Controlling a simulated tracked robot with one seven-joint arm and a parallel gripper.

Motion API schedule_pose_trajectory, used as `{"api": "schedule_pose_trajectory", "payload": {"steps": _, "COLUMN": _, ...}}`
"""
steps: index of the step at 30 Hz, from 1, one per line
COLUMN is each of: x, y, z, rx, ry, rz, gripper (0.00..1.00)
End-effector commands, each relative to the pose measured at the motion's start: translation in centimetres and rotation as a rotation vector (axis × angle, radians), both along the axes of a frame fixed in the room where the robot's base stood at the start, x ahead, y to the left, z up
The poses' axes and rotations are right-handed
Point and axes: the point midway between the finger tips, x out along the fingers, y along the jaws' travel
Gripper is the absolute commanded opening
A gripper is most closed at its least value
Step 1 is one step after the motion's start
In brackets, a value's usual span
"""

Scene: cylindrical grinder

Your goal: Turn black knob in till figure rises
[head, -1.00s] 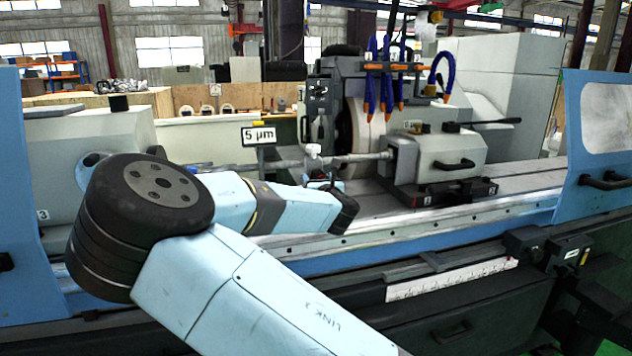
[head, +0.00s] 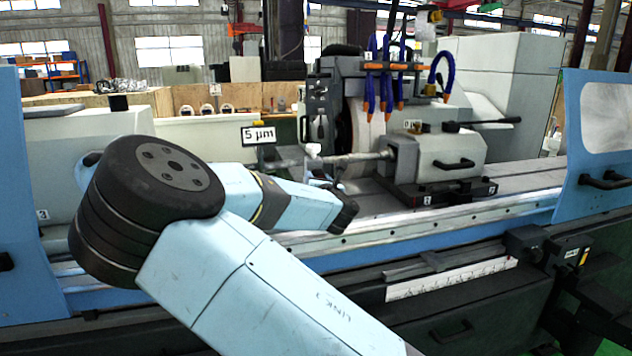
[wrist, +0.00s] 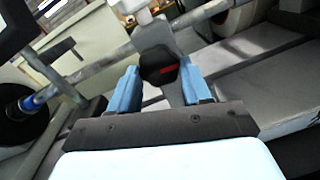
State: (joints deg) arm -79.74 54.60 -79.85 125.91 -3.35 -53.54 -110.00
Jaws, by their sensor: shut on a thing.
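The black knob (wrist: 158,66) has a faceted rim and a red mark on its face. It sits between the two blue fingers of my gripper (wrist: 158,80) in the wrist view, and the gripper is shut on it. The knob is on a grey bracket by the round bar. In the head view my wrist reaches the bar from the front, and my own arm mostly hides the fingers and knob. The figure sign (head: 258,135), white with a dark frame, reads "5 µm" above the bar.
The grinding wheel (head: 357,130) stands behind the bar, with blue coolant hoses (head: 388,80) above it. A grey tailstock (head: 437,160) holds the bar's right end. Blue guards stand at both sides, the right one (head: 605,140) with a black handle.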

Motion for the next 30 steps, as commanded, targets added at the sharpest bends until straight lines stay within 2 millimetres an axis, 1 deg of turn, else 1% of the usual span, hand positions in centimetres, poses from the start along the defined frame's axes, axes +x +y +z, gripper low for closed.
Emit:
{"api": "schedule_pose_trajectory", "payload": {"steps": 3, "x": -0.01, "y": 0.01, "z": -0.08, "rx": 0.028, "ry": 0.007, "rz": -0.001, "gripper": 0.17}}
{"api": "schedule_pose_trajectory", "payload": {"steps": 10, "x": -0.03, "y": 0.03, "z": -0.09, "rx": 0.028, "ry": 0.008, "rz": 0.000, "gripper": 0.17}}
{"api": "schedule_pose_trajectory", "payload": {"steps": 11, "x": -0.03, "y": 0.03, "z": -0.10, "rx": 0.028, "ry": 0.008, "rz": 0.000, "gripper": 0.49}}
{"api": "schedule_pose_trajectory", "payload": {"steps": 18, "x": -0.04, "y": 0.07, "z": -0.06, "rx": 0.028, "ry": 0.007, "rz": 0.000, "gripper": 0.72}}
{"api": "schedule_pose_trajectory", "payload": {"steps": 19, "x": -0.04, "y": 0.08, "z": -0.06, "rx": 0.028, "ry": 0.007, "rz": 0.000, "gripper": 0.74}}
{"api": "schedule_pose_trajectory", "payload": {"steps": 26, "x": -0.09, "y": 0.10, "z": -0.04, "rx": 0.027, "ry": 0.006, "rz": 0.001, "gripper": 0.74}}
{"api": "schedule_pose_trajectory", "payload": {"steps": 30, "x": -0.89, "y": -0.06, "z": -0.04, "rx": 0.027, "ry": 0.006, "rz": 0.001, "gripper": 0.74}}
